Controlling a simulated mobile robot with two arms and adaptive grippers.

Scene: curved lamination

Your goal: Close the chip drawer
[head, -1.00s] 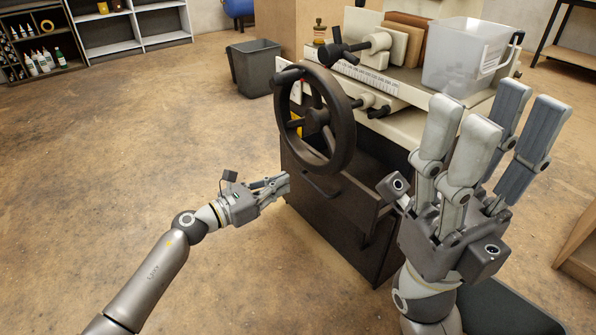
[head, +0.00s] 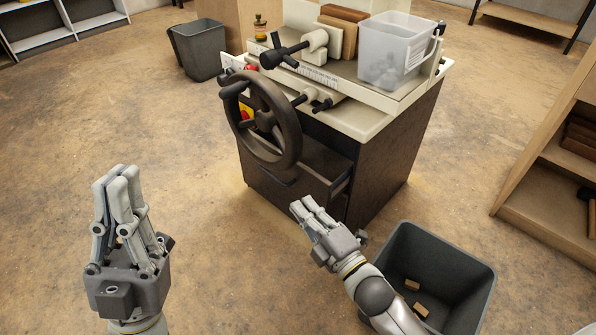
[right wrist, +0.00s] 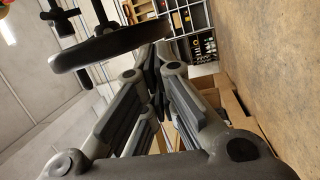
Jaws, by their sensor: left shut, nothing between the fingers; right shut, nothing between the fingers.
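The chip drawer (head: 271,188) is in the dark cabinet of the cream-topped machine, below the black handwheel. It stands partly out, and its hollow shows behind the front panel. My right gripper (head: 304,208) is shut and empty, in front of the right part of the drawer front. I cannot tell whether its fingertips touch the panel. In the right wrist view its fingers (right wrist: 158,75) lie close together, with the wheel beyond; the drawer cannot be made out there. My left gripper (head: 122,185) is shut, empty and raised at the left, well away from the drawer.
The handwheel (head: 290,143) juts out over the drawer. A clear bin (head: 395,45) and wood blocks sit on the machine top. A grey tub (head: 462,272) with wood pieces stands beside my right arm. Shelving (head: 545,190) is at the right. The left floor is clear.

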